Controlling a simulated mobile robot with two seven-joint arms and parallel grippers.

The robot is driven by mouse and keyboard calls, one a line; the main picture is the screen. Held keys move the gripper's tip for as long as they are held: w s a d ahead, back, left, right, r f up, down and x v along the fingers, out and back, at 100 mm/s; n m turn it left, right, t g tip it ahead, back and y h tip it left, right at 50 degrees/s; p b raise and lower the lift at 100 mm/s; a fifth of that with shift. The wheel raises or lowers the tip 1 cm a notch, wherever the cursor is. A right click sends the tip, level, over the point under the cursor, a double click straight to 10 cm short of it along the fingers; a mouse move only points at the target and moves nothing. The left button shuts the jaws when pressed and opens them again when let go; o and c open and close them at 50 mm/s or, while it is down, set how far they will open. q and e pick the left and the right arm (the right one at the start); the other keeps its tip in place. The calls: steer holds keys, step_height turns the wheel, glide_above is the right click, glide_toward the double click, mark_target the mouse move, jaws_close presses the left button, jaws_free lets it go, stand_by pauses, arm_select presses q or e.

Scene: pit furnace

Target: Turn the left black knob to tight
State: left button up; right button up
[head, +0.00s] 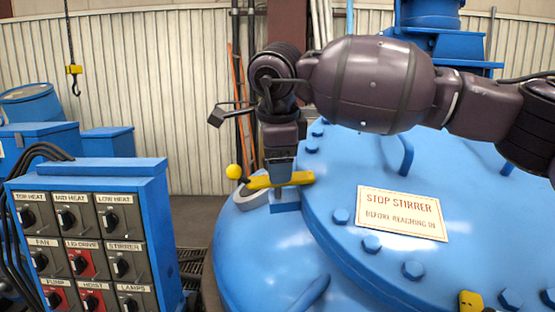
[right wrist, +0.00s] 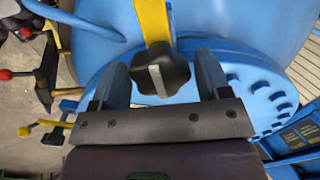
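The black lobed knob (right wrist: 161,71) shows in the right wrist view, with a pale line across its top. It sits at the end of a yellow bar (right wrist: 152,20), which also shows in the head view (head: 293,179) at the left edge of the blue lid (head: 330,190). My right gripper (right wrist: 163,85) is open, with one finger on each side of the knob; I cannot tell whether either touches it. In the head view my right gripper (head: 280,164) points down over the yellow bar and hides the knob. My left gripper is in neither view.
A blue control box (head: 160,215) with several labelled switches stands at the left. A sign plate (head: 401,213) and several bolts sit on the lid. Another yellow part (head: 470,301) is at the bottom right. A yellow ball (head: 233,171) is just left of the gripper.

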steer(key=shift+o, duration=0.6)
steer(key=v, duration=1)
steer(key=shift+r, duration=0.35)
steer(key=shift+s, duration=0.15)
steer(key=shift+s+a, duration=0.1)
